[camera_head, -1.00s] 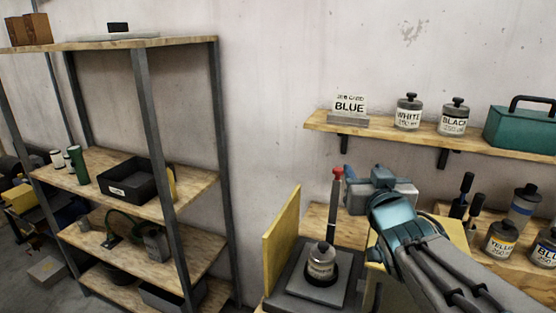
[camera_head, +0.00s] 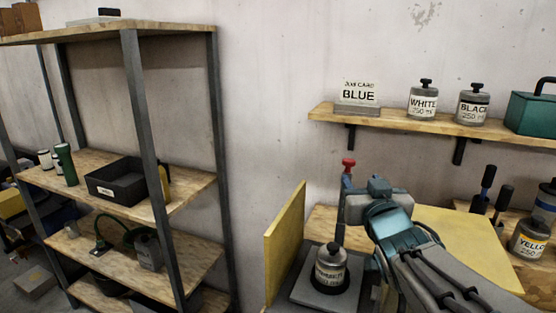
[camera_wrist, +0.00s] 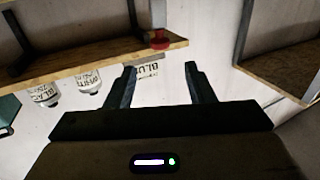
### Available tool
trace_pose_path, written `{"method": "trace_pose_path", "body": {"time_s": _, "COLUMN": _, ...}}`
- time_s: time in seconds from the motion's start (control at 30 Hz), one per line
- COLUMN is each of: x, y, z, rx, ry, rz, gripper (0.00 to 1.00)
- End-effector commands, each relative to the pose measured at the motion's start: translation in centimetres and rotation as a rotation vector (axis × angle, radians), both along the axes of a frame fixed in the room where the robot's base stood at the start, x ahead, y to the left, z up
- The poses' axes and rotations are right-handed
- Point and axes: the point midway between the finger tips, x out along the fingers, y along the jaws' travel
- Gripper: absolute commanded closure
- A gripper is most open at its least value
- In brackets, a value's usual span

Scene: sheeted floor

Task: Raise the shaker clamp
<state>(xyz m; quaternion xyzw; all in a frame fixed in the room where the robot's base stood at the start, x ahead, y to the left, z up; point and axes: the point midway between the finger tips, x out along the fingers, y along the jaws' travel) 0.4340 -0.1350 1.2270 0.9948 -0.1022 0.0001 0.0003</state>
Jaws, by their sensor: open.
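The shaker's grey plate (camera_head: 312,297) holds a small labelled jar (camera_head: 330,268) with a black knobbed lid; its label is too small to read surely. The clamp is a dark upright post (camera_head: 341,225) beside the jar, topped by a red knob (camera_head: 348,163). My gripper (camera_wrist: 160,68) is open and empty. In the wrist view the red knob (camera_wrist: 160,40) lies just beyond the gap between the fingertips, apart from them. In the head view my gripper (camera_head: 356,208) is beside the post, below the knob; its fingers are partly hidden.
Yellow panels stand left (camera_head: 286,235) and right (camera_head: 470,245) of the shaker. A storage rack (camera_head: 175,195) stands left.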

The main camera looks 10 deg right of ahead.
Motion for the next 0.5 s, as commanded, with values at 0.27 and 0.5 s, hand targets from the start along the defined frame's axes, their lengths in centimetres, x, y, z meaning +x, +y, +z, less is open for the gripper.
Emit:
{"method": "trace_pose_path", "body": {"time_s": 0.27, "x": 3.7, "y": -0.8, "z": -0.1, "rx": -0.001, "ry": 0.002, "rz": 0.001, "gripper": 0.51}}
{"method": "trace_pose_path", "body": {"time_s": 0.5, "x": 7.4, "y": -1.5, "z": -0.1, "rx": 0.001, "ry": 0.002, "rz": 0.001, "gripper": 0.51}}
